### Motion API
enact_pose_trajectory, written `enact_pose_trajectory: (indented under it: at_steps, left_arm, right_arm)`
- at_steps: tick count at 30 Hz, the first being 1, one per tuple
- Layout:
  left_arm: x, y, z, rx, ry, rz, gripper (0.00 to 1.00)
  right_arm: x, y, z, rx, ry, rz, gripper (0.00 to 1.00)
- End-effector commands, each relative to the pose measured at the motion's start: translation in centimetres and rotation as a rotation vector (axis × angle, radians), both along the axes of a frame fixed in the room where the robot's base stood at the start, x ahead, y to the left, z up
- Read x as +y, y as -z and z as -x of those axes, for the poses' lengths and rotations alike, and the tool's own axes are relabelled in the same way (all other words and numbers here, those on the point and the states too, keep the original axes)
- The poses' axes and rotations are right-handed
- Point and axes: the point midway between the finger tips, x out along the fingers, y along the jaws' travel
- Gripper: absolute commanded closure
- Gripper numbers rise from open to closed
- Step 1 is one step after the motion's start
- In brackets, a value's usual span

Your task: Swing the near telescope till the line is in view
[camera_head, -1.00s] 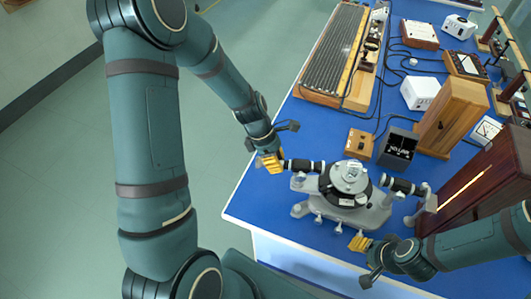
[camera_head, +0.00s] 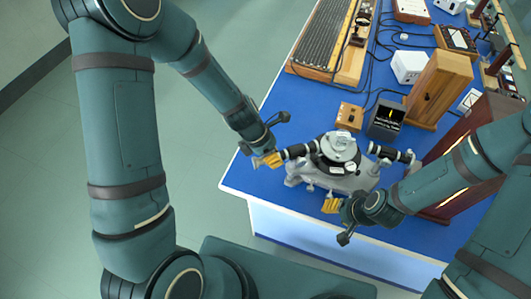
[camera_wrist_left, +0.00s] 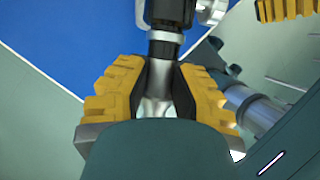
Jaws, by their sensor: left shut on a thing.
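The spectrometer (camera_head: 342,150) has a round black and silver table on a grey base. Its near telescope (camera_head: 300,150), a black tube with pale rings, points left toward the table's edge. My left gripper (camera_head: 272,160) is shut on the telescope's outer end; the left wrist view shows the tube (camera_wrist_left: 172,45) between the yellow pads. The collimator tube (camera_head: 390,153) is on the right. A small dark display box (camera_head: 386,118) behind shows a yellow upright line and small pale marks. My right gripper (camera_head: 331,204) is at the base's front; its opening is unclear.
A wooden box (camera_head: 350,117), a tall wooden cabinet (camera_head: 438,90) and a white box (camera_head: 409,66) stand behind. A dark red wooden case (camera_head: 470,135) is at right, partly behind my right arm. Cables cross the blue bench top (camera_head: 270,185).

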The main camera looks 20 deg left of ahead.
Motion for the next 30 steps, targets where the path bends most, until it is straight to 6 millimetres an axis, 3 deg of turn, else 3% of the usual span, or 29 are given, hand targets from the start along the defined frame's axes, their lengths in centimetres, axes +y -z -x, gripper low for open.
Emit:
enact_pose_trajectory:
  at_steps: [13,14,16,30]
  left_arm:
    - [-0.2,0.1,0.0,0.002,0.000,0.000,1.00]
    - [-0.2,0.1,0.0,0.002,0.000,0.000,0.71]
    - [-0.2,0.1,0.0,0.002,0.000,0.000,0.46]
    - [0.1,-0.9,0.0,-0.003,0.002,-0.001,0.44]
  right_arm:
    - [0.0,0.0,0.0,0.000,0.000,0.000,0.53]
    - [0.0,0.0,0.0,0.000,0.000,0.000,0.53]
    - [0.0,0.0,0.0,0.000,0.000,0.000,0.53]
    - [0.0,-0.1,0.0,-0.001,0.000,0.000,0.53]
